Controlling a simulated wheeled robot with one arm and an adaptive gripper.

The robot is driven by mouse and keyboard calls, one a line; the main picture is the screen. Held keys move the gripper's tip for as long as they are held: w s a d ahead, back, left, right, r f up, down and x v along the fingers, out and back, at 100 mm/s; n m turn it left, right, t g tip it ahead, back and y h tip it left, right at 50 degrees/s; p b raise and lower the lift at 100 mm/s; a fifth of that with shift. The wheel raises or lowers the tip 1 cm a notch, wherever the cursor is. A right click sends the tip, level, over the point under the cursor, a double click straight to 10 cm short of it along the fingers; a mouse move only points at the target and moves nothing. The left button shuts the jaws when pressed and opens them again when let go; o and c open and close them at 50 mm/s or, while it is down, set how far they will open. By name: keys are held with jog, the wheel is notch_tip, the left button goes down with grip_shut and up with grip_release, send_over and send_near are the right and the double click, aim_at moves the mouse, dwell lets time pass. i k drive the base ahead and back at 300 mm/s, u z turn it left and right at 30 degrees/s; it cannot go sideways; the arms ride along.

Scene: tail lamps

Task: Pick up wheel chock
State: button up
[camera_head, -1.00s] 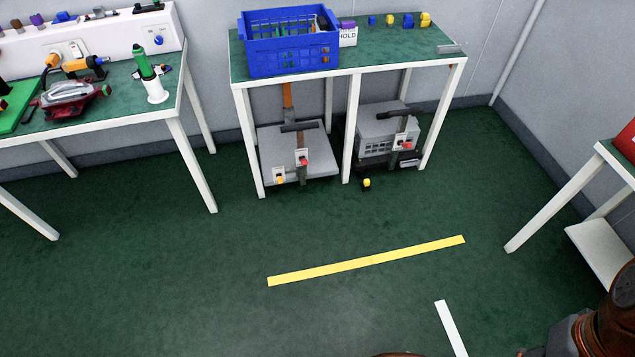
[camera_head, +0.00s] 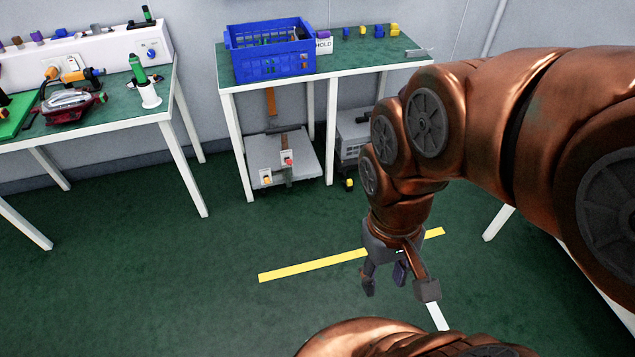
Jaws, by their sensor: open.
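A small yellow and black block (camera_head: 349,185), which I take for the wheel chock, sits on the green floor in front of the centre table's legs. It is too small to make out its exact shape. My gripper (camera_head: 398,286) hangs fingers down above the floor, lower in the picture and right of the block, well apart from it. Its fingers are spread and hold nothing. It overlaps the right part of the yellow floor stripe in the picture.
A grey cart (camera_head: 288,160) and a grey unit (camera_head: 352,135), partly hidden by my arm, stand under the centre table (camera_head: 360,62). That table carries a blue crate (camera_head: 270,50) and small blocks. A workbench (camera_head: 120,95) stands left. The floor around the yellow stripe (camera_head: 310,265) is open.

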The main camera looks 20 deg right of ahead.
aim_at(348, 185)
jog(key=i, duration=1.65)
